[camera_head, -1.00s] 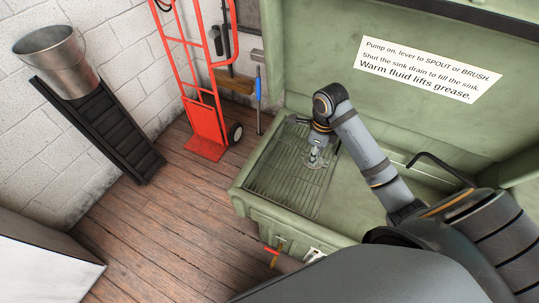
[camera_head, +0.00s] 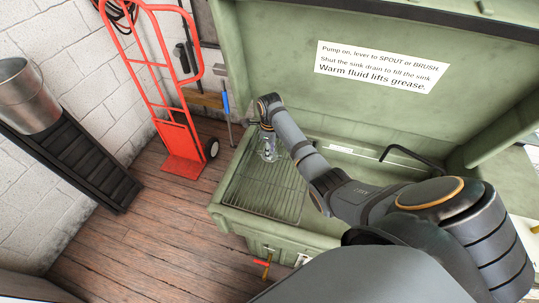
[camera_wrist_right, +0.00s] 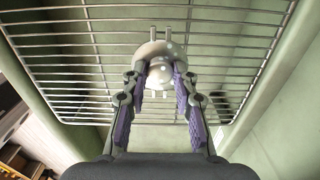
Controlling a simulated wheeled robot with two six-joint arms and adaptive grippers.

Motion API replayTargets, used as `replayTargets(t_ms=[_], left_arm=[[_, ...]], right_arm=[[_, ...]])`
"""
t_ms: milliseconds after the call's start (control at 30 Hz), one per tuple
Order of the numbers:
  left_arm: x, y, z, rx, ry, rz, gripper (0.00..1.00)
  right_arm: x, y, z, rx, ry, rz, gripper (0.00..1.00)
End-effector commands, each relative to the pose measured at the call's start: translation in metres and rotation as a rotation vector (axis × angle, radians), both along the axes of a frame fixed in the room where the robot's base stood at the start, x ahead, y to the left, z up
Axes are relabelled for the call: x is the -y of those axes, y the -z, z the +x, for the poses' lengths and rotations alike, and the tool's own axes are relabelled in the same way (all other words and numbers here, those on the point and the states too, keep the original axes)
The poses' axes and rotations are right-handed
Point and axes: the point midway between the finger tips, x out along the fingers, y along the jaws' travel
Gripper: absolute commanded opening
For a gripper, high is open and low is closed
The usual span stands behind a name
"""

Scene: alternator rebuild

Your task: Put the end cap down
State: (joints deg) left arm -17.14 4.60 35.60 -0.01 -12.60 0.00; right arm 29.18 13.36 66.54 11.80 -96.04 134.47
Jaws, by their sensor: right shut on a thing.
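The end cap (camera_wrist_right: 159,49) is a pale grey metal piece with small holes, in the middle of the right wrist view. In the head view it (camera_head: 268,150) is small, at the back part of the wire rack. My right gripper (camera_wrist_right: 159,82) is shut on it, with purple-padded fingers on both sides. In the head view the gripper (camera_head: 268,138) points down over the rack and partly hides the cap. I cannot tell whether the cap touches the wires. My left gripper is not in view.
The wire rack (camera_head: 258,197) lies inside the green parts washer (camera_head: 330,222), mostly bare in front of the gripper. Its raised lid (camera_head: 275,60) stands behind. A black bent spout (camera_head: 405,152) is to the right. A red hand truck (camera_head: 180,160) stands outside, at left.

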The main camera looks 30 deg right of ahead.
Motion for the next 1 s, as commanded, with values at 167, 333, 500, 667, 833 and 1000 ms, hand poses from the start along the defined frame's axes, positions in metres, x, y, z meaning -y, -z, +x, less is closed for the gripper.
replayTargets(t_ms=[167, 333, 500, 667, 833, 1000], left_arm=[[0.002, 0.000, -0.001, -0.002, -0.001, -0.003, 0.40], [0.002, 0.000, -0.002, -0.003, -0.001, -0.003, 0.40], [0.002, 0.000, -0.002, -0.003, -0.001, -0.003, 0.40], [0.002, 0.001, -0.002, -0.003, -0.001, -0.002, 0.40], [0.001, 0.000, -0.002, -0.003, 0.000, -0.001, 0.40], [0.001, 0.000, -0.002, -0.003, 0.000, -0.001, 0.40]], right_arm=[[0.000, 0.026, 0.002, -0.004, 0.001, 0.000, 0.00], [0.000, 0.033, 0.002, 0.000, 0.000, -0.001, 0.00], [0.000, 0.034, 0.002, -0.001, 0.000, -0.001, 0.00], [0.000, 0.036, 0.002, -0.001, 0.000, -0.001, 0.39], [0.000, 0.036, 0.002, -0.001, 0.000, -0.001, 0.51], [0.000, 0.036, 0.002, -0.001, 0.000, -0.001, 0.51]])
